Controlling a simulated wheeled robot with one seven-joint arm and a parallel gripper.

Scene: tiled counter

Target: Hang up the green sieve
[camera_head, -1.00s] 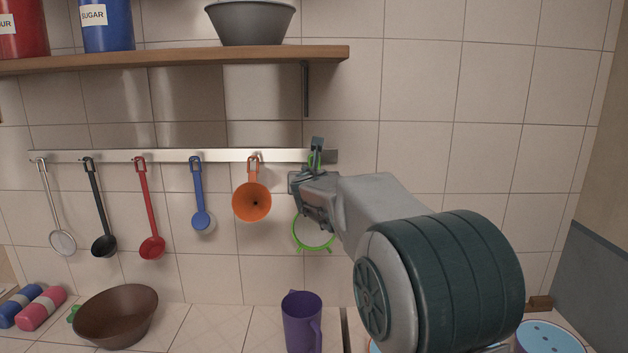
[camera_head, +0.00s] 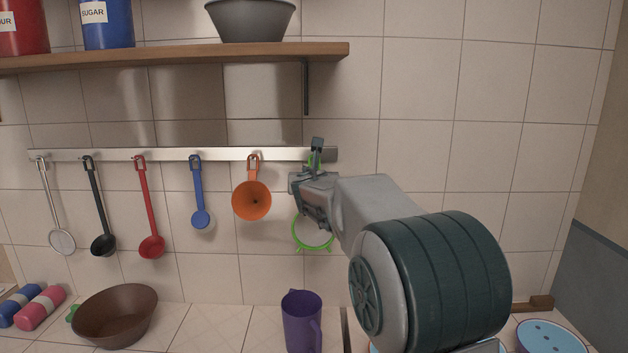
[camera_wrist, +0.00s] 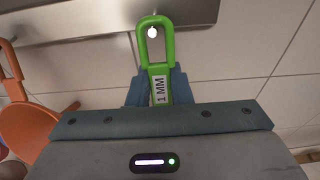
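The green sieve (camera_head: 313,247) is upright at the right end of the metal rail (camera_head: 110,155), its round mesh hanging down near the tiled wall. How far the loop sits on the hook I cannot tell. My gripper hides part of the sieve.
A blue scoop (camera_head: 199,195), red ladle (camera_head: 147,210) and other utensils hang farther left. A wooden shelf (camera_head: 180,57) is above. A purple mug (camera_head: 301,322) stands below. Wall at right is bare.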

